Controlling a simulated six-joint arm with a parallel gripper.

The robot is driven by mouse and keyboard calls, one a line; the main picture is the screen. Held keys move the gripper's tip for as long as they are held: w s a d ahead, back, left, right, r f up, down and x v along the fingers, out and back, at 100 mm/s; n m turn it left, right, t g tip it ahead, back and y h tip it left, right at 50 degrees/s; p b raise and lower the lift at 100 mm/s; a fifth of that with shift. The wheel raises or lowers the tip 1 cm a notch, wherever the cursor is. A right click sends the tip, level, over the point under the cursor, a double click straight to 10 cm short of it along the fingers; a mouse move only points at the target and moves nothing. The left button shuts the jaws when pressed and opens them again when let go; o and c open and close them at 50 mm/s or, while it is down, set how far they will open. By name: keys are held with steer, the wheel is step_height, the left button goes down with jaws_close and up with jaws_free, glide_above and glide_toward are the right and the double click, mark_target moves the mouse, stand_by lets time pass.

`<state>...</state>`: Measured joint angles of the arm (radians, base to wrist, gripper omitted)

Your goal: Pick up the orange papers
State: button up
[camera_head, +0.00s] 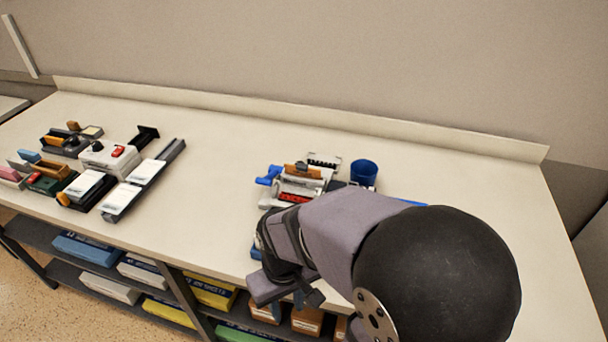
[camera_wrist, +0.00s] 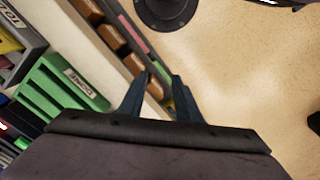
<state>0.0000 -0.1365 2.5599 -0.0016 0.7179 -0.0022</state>
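I cannot tell for sure which things are the orange papers. Orange-brown packs (camera_head: 307,321) with pale labels sit on the shelf under the counter's front edge, partly hidden by my arm. The wrist view shows a row of orange-brown blocks (camera_wrist: 112,37) along a dark shelf edge; I cannot tell if they are the same packs. My gripper (camera_wrist: 161,76) is open, its two dark fingers apart with nothing visible between them. Its fingertips appear over the near end of that row. In the head view, my gripper (camera_head: 292,298) is by the counter's front edge, partly hidden by my arm.
A green labelled box (camera_wrist: 62,95) is left of the fingers. Yellow packs (camera_head: 211,291) and a blue pack (camera_head: 86,248) share the shelves. On the counter (camera_head: 215,215) stand a blue cup (camera_head: 364,172) and several office items; its middle is clear.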

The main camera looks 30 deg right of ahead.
steer(key=o, duration=1.8)
steer(key=shift+c, duration=0.2)
step_height(320, 180, up, 13)
steer(key=m+t+h+p, duration=0.3)
steer(key=m+p, duration=0.2)
steer(key=m, duration=0.4)
glide_above(303, 166)
steer(key=s+a, duration=0.1)
steer(key=a, duration=0.1)
steer(key=shift+d+p+x, duration=0.15)
steer(key=shift+p+x, duration=0.8)
steer(key=shift+x, duration=0.85)
steer(key=shift+d+p+x, duration=0.15)
steer(key=shift+p+x, duration=0.75)
steer(key=shift+x, duration=0.95)
